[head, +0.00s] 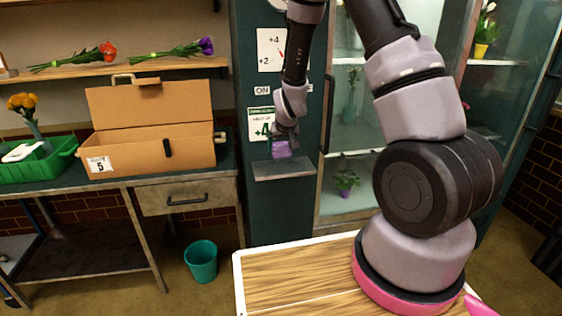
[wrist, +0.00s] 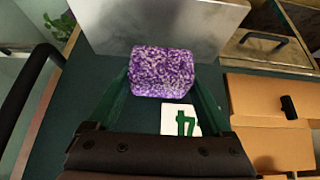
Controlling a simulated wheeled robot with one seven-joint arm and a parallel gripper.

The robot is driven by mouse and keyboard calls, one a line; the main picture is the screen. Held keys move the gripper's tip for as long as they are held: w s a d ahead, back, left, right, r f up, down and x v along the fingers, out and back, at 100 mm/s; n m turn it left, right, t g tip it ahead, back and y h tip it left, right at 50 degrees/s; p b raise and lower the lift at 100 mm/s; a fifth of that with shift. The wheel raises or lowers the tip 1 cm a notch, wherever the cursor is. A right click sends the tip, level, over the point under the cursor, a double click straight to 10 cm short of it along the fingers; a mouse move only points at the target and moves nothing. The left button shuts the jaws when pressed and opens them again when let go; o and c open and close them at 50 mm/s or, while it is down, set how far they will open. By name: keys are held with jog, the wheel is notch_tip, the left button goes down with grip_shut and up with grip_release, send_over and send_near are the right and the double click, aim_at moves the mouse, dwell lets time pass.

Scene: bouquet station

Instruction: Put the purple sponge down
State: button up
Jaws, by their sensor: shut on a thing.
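The purple sponge (head: 281,149) is a speckled purple and white block. In the wrist view the purple sponge (wrist: 162,71) sits between the two green fingers of my gripper (wrist: 163,82), which is shut on it. In the head view my gripper (head: 284,138) points down in front of the dark green cabinet panel, with the sponge just above a small grey metal shelf (head: 284,170). The shelf also shows at the top of the wrist view (wrist: 155,22). I cannot tell whether the sponge touches it.
An open cardboard box (head: 150,155) and a green crate (head: 38,165) stand on the workbench to the left. A cabinet handle (head: 327,113) is close to the right of my gripper. A teal bin (head: 201,261) stands on the floor. Signs hang on the panel behind the gripper.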

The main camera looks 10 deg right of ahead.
aim_at(281, 167)
jog(key=shift+f, duration=2.4)
jog(key=o, duration=1)
jog(key=shift+c, duration=0.2)
jog(key=shift+f, duration=0.25)
jog(key=s+d+r+m+y, duration=0.1)
jog(key=s+r, duration=0.3)
jog(key=r, duration=0.5)
jog(key=s+d+r, duration=0.1)
jog(key=s+r, duration=0.3)
jog(key=r, duration=0.6)
jog(key=s+d+r+m+y, duration=0.1)
jog(key=s+r, duration=0.4)
jog(key=r, duration=0.4)
jog(key=s+d+r+m, duration=0.1)
jog(key=s+r, duration=0.4)
jog(key=s, duration=0.3)
jog(key=s+d+r+m, duration=0.1)
jog(key=s+r, duration=0.5)
jog(key=s, duration=0.3)
jog(key=shift+s+d+r+t, duration=0.15)
jog(key=shift+d+r+t, duration=0.15)
jog(key=shift+d, duration=0.1)
